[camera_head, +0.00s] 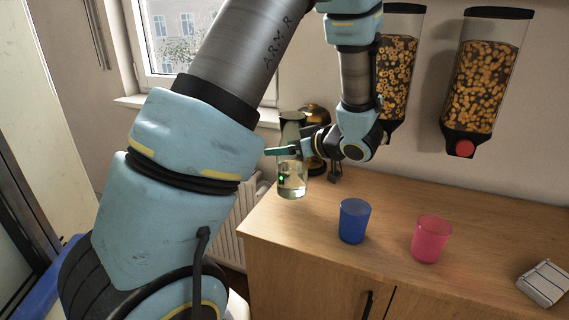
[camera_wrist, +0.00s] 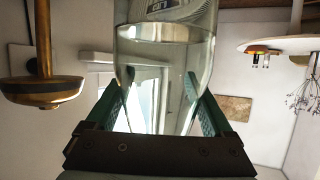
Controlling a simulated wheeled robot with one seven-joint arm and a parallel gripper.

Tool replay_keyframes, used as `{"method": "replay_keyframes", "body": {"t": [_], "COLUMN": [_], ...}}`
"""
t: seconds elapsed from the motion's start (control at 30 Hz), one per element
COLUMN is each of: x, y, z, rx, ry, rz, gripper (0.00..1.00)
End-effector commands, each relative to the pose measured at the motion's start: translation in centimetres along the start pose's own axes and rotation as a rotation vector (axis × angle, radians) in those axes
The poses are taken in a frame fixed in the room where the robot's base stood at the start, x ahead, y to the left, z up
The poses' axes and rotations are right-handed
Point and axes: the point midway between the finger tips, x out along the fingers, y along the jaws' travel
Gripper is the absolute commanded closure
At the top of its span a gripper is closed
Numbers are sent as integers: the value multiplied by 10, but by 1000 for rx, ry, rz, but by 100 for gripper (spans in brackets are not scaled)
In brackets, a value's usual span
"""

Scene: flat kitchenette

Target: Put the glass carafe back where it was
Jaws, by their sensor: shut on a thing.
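The clear glass carafe (camera_head: 292,184) is upright at the back left end of the wooden counter (camera_head: 320,215). I cannot tell whether its base touches the counter. My gripper (camera_head: 288,150) comes in from the right and is shut around the carafe's body, one green finger showing on the near side. In the wrist view the carafe (camera_wrist: 165,75) stands between the two green fingers of my gripper (camera_wrist: 165,105). Liquid seems to show in it. My gripper hides part of the carafe in the head view.
A blue cup (camera_head: 354,220) and a pink cup (camera_head: 432,238) stand on the counter to the right. A striped white item (camera_head: 543,283) lies at the far right. Two cereal dispensers (camera_head: 486,75) hang on the wall. A brass object (camera_head: 317,113) is behind my gripper.

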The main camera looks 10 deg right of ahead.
Motion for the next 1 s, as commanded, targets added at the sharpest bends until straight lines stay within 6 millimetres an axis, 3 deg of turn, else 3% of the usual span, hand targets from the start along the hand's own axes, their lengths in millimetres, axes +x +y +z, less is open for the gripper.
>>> {"method": "replay_keyframes", "body": {"t": [0.33,0.77,0.8,0.9,1.0], "x": [15,17,17,17,17], "y": [1,2,2,2,2], "z": [34,40,40,40,40], "rx": [0,-1,0,0,0], "ry": [2,2,0,0,0], "rz": [0,1,1,1,1], "gripper": [100,100,10,0,0]}}
